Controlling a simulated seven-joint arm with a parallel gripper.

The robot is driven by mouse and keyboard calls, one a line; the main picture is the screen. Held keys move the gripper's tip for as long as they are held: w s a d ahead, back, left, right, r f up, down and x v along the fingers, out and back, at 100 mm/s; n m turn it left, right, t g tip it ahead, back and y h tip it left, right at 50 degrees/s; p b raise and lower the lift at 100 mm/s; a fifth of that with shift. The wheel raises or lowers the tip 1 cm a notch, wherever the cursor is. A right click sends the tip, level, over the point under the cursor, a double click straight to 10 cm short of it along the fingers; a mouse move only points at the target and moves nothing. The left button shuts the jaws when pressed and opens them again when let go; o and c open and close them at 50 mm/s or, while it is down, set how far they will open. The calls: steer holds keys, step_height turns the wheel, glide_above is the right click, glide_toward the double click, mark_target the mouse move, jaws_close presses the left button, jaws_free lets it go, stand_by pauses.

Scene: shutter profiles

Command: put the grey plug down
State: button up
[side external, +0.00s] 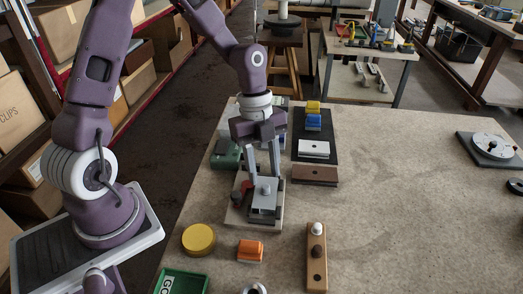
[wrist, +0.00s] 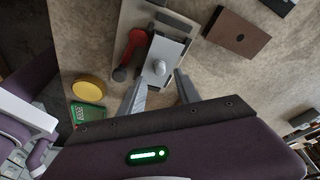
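A small grey round-topped piece, which looks like the grey plug (side external: 265,189), stands on a grey metal block on a pale fixture board (side external: 238,216). In the wrist view the plug (wrist: 159,67) shows as a round knob near the block's near edge. My gripper (side external: 263,176) is above the block, pointing down. In the wrist view my gripper (wrist: 159,77) has its fingers well apart, with the plug in the gap just beyond the tips. I see no finger touching it. A red-handled clamp (wrist: 132,45) is beside the block.
A brown block (side external: 314,175) and a dark mat (side external: 304,131) with white, blue and yellow pieces are to the right. A yellow disc (side external: 198,239), orange block (side external: 250,250), green tray (side external: 182,281) and wooden holed bar (side external: 317,270) are in front. The table's right side is mostly clear.

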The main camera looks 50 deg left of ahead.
steer(key=v, duration=0.9)
steer(key=s+r+n+t+y, duration=0.1)
steer(key=s+r+n+t, duration=0.2)
steer(key=s+n, duration=0.5)
steer(key=s+d+r+n+t+y, duration=0.1)
steer(key=s+r+n+t+y, duration=0.1)
steer(key=s+r+n, duration=0.4)
steer(key=s+n+t, duration=0.1)
steer(key=s+n, duration=0.2)
steer(key=n, duration=0.3)
steer(key=shift+s+r, duration=0.25)
steer(key=shift+s, duration=0.05)
